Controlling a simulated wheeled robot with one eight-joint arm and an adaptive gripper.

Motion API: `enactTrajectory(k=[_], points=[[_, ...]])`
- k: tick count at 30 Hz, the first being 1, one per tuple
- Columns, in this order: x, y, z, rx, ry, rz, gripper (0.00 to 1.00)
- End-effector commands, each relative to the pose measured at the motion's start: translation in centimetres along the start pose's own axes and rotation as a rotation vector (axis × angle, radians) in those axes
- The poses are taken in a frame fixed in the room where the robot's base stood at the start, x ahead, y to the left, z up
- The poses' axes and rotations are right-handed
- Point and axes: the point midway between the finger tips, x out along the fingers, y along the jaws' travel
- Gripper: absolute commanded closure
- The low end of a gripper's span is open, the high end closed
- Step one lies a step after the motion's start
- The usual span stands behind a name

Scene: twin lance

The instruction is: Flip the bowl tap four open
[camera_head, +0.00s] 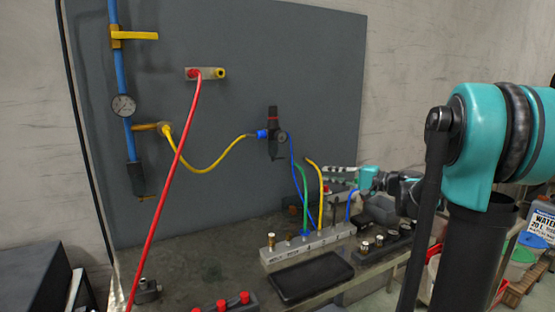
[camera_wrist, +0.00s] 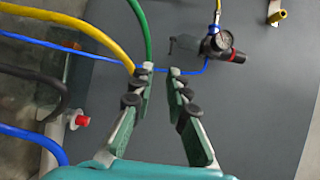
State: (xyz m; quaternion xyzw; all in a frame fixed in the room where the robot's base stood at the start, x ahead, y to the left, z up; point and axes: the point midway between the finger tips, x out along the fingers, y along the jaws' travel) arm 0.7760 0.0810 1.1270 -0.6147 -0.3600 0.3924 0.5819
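A dark filter-regulator (camera_head: 273,137) with a red band and a gauge hangs on the grey board; it also shows in the wrist view (camera_wrist: 215,44). Its dark bowl is below the gauge in the head view. A thin, dark, hooked piece (camera_wrist: 182,44) at the bowl end may be the bowl tap; I see no number on it, and its setting is unclear. My gripper (camera_head: 327,174) is right of and a little below the regulator, fingers pointing left. In the wrist view its green-padded fingers (camera_wrist: 160,72) are apart, with nothing gripped. The hooked piece lies beyond the fingertips.
Green (camera_head: 304,190), yellow (camera_head: 320,185) and blue hoses rise from a grey manifold (camera_head: 300,247) near my gripper. A blue hose passes just beyond the fingertips in the wrist view. A black tray (camera_head: 311,277) lies in front. A red hose (camera_head: 165,185) crosses the left side.

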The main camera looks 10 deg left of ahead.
Motion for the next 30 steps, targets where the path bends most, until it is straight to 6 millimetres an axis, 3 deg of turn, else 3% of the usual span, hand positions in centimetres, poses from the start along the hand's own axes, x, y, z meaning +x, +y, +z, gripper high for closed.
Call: enactTrajectory(k=[5,10,30], points=[[0.0,-1.6,-1.3,0.015,0.003,-0.063,0.84],[1.7,-1.8,-1.3,0.016,0.001,-0.065,0.84],[14.4,-2.5,-1.2,0.015,0.000,-0.063,0.84]])
